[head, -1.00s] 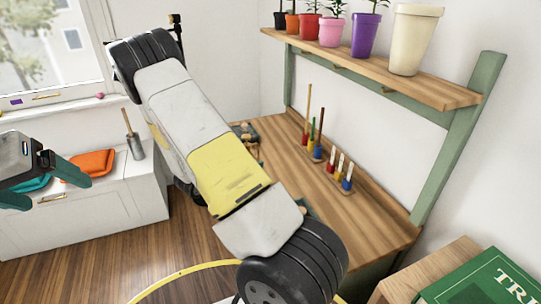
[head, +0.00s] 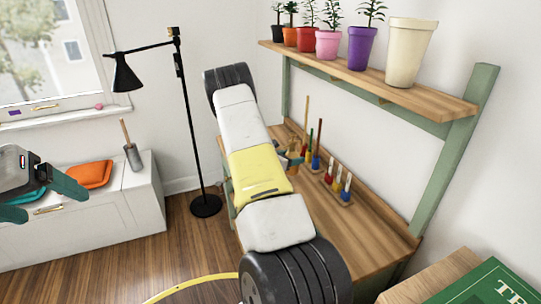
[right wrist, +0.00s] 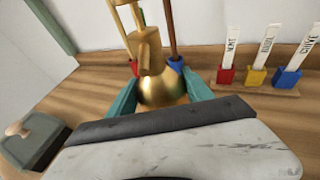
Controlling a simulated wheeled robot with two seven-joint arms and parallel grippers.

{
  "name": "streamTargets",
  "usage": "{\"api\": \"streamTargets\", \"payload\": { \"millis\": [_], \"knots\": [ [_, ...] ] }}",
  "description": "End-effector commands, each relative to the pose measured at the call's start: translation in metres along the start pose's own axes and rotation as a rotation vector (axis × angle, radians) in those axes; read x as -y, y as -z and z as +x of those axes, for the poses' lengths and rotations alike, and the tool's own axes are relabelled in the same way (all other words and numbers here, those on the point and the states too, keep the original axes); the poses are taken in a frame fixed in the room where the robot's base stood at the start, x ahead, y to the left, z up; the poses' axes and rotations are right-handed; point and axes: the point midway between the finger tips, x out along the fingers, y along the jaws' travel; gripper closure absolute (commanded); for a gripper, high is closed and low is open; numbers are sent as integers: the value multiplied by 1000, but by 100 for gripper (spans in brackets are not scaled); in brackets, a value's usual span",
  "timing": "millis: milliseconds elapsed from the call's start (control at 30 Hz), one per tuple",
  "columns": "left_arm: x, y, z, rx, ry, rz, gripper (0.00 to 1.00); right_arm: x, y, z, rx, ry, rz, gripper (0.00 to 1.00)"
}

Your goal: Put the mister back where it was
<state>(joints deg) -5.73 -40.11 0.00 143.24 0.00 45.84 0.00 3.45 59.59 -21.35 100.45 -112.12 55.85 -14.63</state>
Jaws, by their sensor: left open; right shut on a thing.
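The brass mister (right wrist: 163,88), with a round body and a spout on top, is between the teal fingers of my right gripper (right wrist: 161,98) in the right wrist view. The gripper is shut on it. In the head view, the mister (head: 294,147) shows small beside my right gripper (head: 289,160), over the wooden bench (head: 325,222); my arm hides part of it. I cannot tell whether its base touches the bench. My left gripper (head: 42,200) is open and empty at the left edge of the head view.
Labelled markers in red, yellow and blue bases (right wrist: 257,76) stand right of the mister. Taller sticks in coloured bases (head: 315,160) stand close behind it. A dark box with a wooden knob (right wrist: 36,140) sits at left. Potted plants line the shelf (head: 370,80) above. A black lamp (head: 190,120) stands left.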

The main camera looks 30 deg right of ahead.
Motion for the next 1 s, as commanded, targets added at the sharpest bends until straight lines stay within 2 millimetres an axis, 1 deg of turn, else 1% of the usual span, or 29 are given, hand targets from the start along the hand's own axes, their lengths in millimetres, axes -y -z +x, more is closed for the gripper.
{"api": "streamTargets", "payload": {
  "millis": [33, 167, 267, 300, 400, 500, 833, 867, 900, 967, 1000],
  "knots": [
    [0, 0, 0, 0, 0, 0, 18, -1, -2, 6, 1, 1, 1, 99],
    [0, 0, 0, 0, 0, 0, 18, -3, -3, 12, 1, 0, 1, 99],
    [0, 0, 0, 0, 0, 0, 18, -5, -5, 21, 2, 1, 2, 99],
    [0, 0, 0, 0, 0, 0, 18, -4, 4, 21, 0, 1, -2, 99],
    [0, 0, 0, 0, 0, 0, 18, -4, 21, 26, -2, -1, -3, 99],
    [0, 0, 0, 0, 0, 0, 18, -4, 29, 29, 1, 0, -1, 99],
    [0, 0, 0, 0, 0, 0, 18, -5, 32, 29, 1, -1, 0, 99],
    [0, 0, 0, 0, 0, 0, 18, -5, 33, 29, 0, -1, 0, 39],
    [0, 0, 0, 0, 0, 0, 18, -5, 32, 29, 0, -1, 0, 31],
    [0, 0, 0, 0, 0, 0, 18, -5, 32, 29, -1, -1, 0, 19],
    [0, 0, 0, 0, 0, 0, 18, -5, 32, 29, -1, -1, 0, 19]
  ]
}}
